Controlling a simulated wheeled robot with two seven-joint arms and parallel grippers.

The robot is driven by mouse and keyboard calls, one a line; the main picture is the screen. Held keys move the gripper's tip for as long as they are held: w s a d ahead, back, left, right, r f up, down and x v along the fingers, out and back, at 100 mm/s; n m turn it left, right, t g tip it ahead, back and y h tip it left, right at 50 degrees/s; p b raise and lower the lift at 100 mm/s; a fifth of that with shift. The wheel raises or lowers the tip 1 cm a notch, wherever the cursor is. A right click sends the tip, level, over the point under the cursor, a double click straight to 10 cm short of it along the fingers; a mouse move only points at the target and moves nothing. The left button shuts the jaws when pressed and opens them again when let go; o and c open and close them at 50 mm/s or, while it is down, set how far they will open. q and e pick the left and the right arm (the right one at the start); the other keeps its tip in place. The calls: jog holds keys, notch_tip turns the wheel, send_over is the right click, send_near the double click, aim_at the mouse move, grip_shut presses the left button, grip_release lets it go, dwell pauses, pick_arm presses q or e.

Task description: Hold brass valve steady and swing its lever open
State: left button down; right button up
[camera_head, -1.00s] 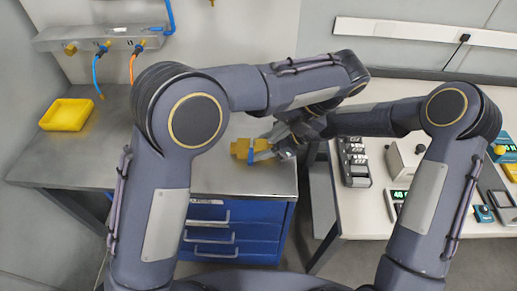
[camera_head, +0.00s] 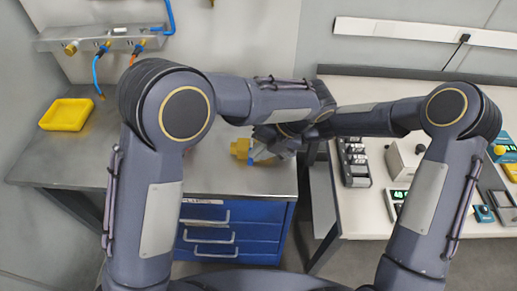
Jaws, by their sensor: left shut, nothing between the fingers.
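The brass valve (camera_head: 241,147) lies on the grey metal bench top near its right front corner. A small blue part, perhaps its lever, shows at its right side (camera_head: 251,160). My left gripper (camera_head: 262,153) is right at the valve's right side, shut with nothing between its fingers; its tips are small and partly hidden, and I cannot tell whether they touch the valve. My right arm reaches in from the right to the same spot. The right gripper's fingers are hidden behind the left arm's wrist, and its hold cannot be made out.
A yellow tray (camera_head: 66,114) stands at the bench's left. A wall manifold (camera_head: 103,38) with blue and orange hoses is behind. Blue drawers (camera_head: 229,232) are below the bench. A white table (camera_head: 375,225) with instruments stands at right, past a gap.

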pick_arm(q)
jog(key=shift+s+a+m+t, duration=0.1)
jog(key=shift+a+m+t, duration=0.2)
jog(key=shift+m, duration=0.2)
jog(key=shift+s+a+m+t, duration=0.1)
jog(key=shift+a+m+t, duration=0.55)
jog(key=shift+m, duration=0.45)
jog(key=a+m+t, duration=0.1)
jog(key=m, duration=0.1)
jog(key=shift+a+m+h, duration=0.3)
jog(key=shift+a+h, duration=0.05)
jog(key=shift+h, duration=0.05)
jog(key=shift+w+a+t, duration=0.15)
jog(key=shift+w+a, duration=0.15)
jog(key=shift+a, duration=0.3)
jog(key=shift+w+a+t, duration=0.1)
jog(key=shift+w+a, duration=0.15)
jog(key=shift+a, duration=0.35)
jog(key=shift+w+a, duration=0.55)
jog(key=shift+a, duration=0.05)
jog(key=shift+d, duration=0.1)
jog(key=shift+w+d, duration=0.25)
jog(key=shift+d, duration=0.5)
